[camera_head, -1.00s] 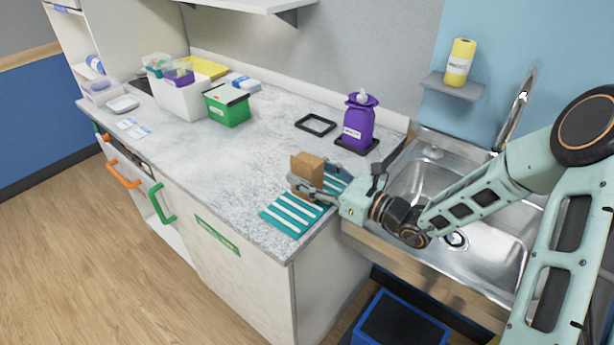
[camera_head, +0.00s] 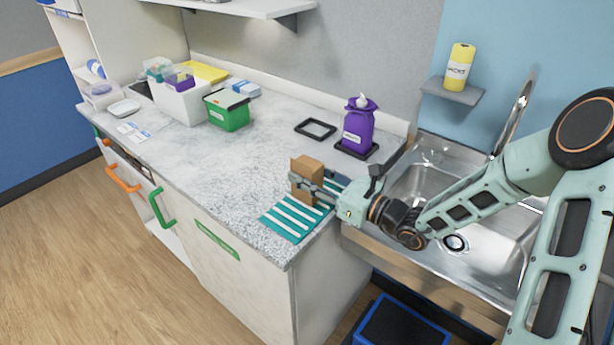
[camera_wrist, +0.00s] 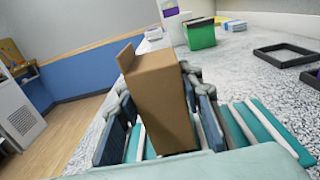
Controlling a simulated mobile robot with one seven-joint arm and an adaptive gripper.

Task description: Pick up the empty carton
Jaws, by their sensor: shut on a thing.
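The empty carton (camera_head: 303,181) is a small brown cardboard box standing upright at the front edge of the counter, over the teal and white striped mat (camera_head: 283,226). My gripper (camera_head: 306,186) reaches in from the right and is shut on the carton, with a finger on each side. In the wrist view the carton (camera_wrist: 162,100) stands tall between the two dark finger pads (camera_wrist: 160,130), with a flap raised at its top. I cannot tell whether its base touches the mat.
A purple bottle (camera_head: 358,128) stands behind on a black tray. An empty black frame (camera_head: 315,129) lies left of it. A green box (camera_head: 228,111) and a white bin (camera_head: 181,103) stand at the back left. The steel sink (camera_head: 480,215) is right. The counter middle is clear.

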